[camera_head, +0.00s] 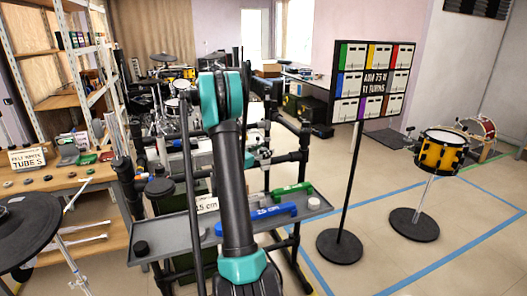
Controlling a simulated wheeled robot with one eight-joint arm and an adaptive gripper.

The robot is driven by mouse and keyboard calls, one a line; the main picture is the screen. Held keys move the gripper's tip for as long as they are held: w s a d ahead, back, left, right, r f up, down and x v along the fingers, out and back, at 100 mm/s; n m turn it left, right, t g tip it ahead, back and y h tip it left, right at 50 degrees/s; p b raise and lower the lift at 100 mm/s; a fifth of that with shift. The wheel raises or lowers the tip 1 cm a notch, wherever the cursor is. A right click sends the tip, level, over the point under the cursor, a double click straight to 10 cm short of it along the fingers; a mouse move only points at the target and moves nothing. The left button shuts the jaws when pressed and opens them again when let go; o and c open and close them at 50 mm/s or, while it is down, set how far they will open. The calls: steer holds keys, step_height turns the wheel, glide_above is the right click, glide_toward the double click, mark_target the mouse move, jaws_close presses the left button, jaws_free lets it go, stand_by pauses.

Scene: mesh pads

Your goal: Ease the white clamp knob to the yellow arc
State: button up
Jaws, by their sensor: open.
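I cannot make out the white clamp knob or the yellow arc in this view; they may be hidden or too small to tell. My own arm, black with teal joints, rises through the middle and covers part of the black pipe rack (297,185) behind it. My gripper is not to be seen.
A grey tray (160,238) on the rack carries a blue tube (262,211), a green tube (292,190) and a black puck (141,248). A sign stand (352,190) and a yellow drum (441,152) stand at right. Wooden shelves (50,190) are at left.

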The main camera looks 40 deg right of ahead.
steer(key=c, duration=1.2)
steer(key=shift+s+n+t, duration=0.1)
steer(key=shift+n+t, duration=0.2)
steer(key=shift+t, duration=0.1)
steer(key=n+t+y, duration=0.1)
steer(key=n+t, duration=0.1)
steer(key=t, duration=0.1)
steer(key=shift+s+d+n+t+y, duration=0.1)
steer(key=shift+n+t+y, duration=0.2)
steer(key=shift+t+y, duration=0.1)
steer(key=n+t+y, duration=0.3)
steer(key=t, duration=0.1)
steer(key=shift+n+t, duration=0.3)
steer(key=n+t+y, duration=0.2)
steer(key=n+y, duration=0.1)
steer(key=y, duration=0.1)
steer(key=n+t+y, duration=0.2)
steer(key=n+y, duration=0.1)
steer(key=y, duration=0.1)
steer(key=shift+t+y, duration=0.3)
steer(key=shift+y, duration=0.1)
steer(key=o, duration=1.2)
